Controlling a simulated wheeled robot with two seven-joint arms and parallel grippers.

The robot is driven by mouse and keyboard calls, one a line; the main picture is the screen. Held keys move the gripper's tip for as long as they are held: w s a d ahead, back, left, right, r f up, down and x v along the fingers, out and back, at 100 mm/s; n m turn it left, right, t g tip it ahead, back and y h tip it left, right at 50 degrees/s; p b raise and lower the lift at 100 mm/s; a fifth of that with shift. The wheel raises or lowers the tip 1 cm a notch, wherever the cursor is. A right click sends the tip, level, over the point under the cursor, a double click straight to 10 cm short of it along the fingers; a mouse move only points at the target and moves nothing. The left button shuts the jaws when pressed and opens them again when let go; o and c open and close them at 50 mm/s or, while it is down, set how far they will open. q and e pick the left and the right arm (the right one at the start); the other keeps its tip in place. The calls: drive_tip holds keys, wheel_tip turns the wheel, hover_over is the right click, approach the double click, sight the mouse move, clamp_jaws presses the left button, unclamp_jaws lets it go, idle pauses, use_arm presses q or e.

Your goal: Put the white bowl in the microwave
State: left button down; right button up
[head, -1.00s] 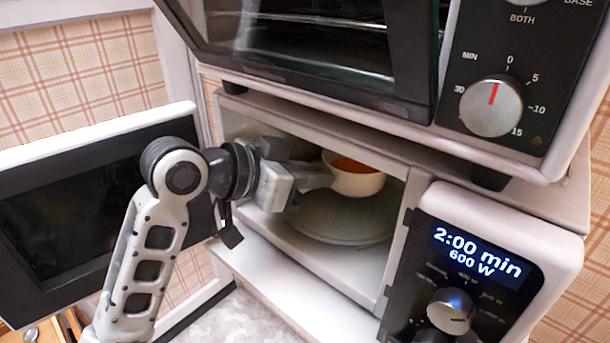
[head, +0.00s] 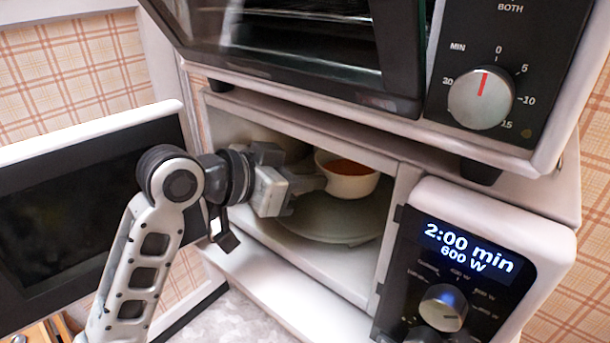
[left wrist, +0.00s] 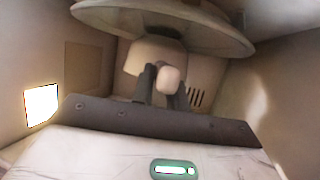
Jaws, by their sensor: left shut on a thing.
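The white bowl (head: 352,187), with orange-brown contents, is inside the open microwave (head: 386,283) in the head view. It is over the round turntable plate (head: 320,222); whether it touches the plate is hard to tell. My left gripper (head: 318,182) reaches in through the opening from the left and is shut on the bowl's near left side. In the left wrist view the fingers (left wrist: 165,88) grip the bowl (left wrist: 146,54), with the plate (left wrist: 165,28) beside it. My right gripper is in neither view.
The microwave door (head: 88,190) stands open at left, close to my left arm. A toaster oven (head: 300,50) sits on top of the microwave. The control panel (head: 465,265) reads 2:00 min, 600 W. A pale counter (head: 245,318) lies below.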

use_arm(q)
drive_tip(key=shift+f, duration=0.15)
drive_tip(key=c, duration=1.3)
unclamp_jaws()
drive_tip(key=shift+f, duration=0.1)
drive_tip(key=b+v, duration=0.2)
drive_tip(key=v, duration=1.4)
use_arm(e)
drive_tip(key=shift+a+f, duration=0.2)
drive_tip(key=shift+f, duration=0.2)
